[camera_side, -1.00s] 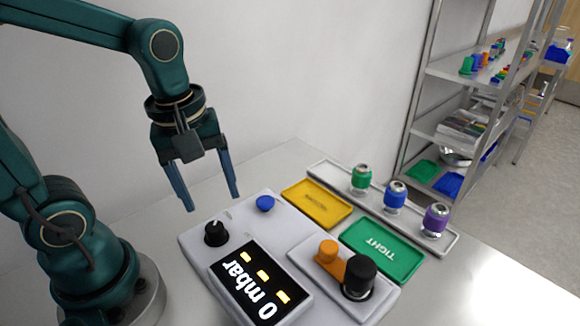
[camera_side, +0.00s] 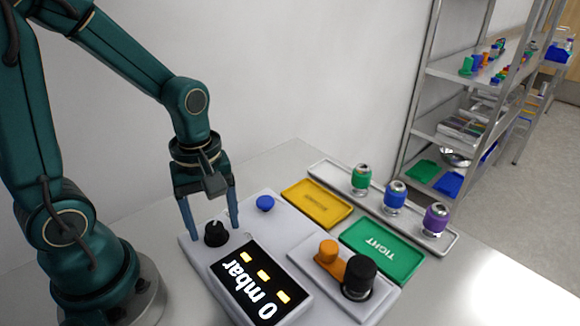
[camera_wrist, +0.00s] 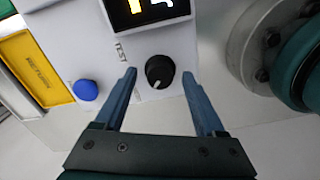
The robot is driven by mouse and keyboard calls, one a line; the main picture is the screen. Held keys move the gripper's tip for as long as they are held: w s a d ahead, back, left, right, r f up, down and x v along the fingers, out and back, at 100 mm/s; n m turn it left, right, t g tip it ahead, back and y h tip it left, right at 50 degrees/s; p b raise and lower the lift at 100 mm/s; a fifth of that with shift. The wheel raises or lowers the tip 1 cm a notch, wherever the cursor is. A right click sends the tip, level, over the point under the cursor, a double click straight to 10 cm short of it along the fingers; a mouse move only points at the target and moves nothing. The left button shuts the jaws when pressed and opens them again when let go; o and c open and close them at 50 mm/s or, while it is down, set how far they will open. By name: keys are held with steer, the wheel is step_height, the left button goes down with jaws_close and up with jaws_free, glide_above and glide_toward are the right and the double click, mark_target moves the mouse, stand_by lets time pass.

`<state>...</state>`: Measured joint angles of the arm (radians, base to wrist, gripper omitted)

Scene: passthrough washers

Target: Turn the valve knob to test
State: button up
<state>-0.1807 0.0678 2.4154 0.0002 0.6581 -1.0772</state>
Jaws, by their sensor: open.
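The valve knob is a round black knob (camera_side: 216,233) with a white pointer line, on the near left corner of the white tester (camera_side: 237,215). It also shows in the wrist view (camera_wrist: 159,71), where its white line points to the lower left and the word TEST is printed to its left. My gripper (camera_side: 213,234) is open and pointing down, with its blue fingers on either side of the knob. In the wrist view my gripper (camera_wrist: 160,72) has a gap between each finger and the knob. The display (camera_side: 262,284) reads 0 mbar.
A blue button (camera_side: 265,204) is on the tester near the knob. A yellow tray (camera_side: 317,204), a green TIGHT tray (camera_side: 383,250) and an orange-and-black fixture (camera_side: 343,270) lie to the right. Green, blue and purple parts stand in a white tray (camera_side: 448,246) behind.

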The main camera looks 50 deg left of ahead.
jaws_close()
steer(key=m, duration=0.4)
steer(key=shift+m, duration=0.4)
steer(key=m, duration=0.4)
steer(key=shift+m, duration=0.3)
steer(key=m, duration=0.4)
steer(key=shift+m, duration=2.3)
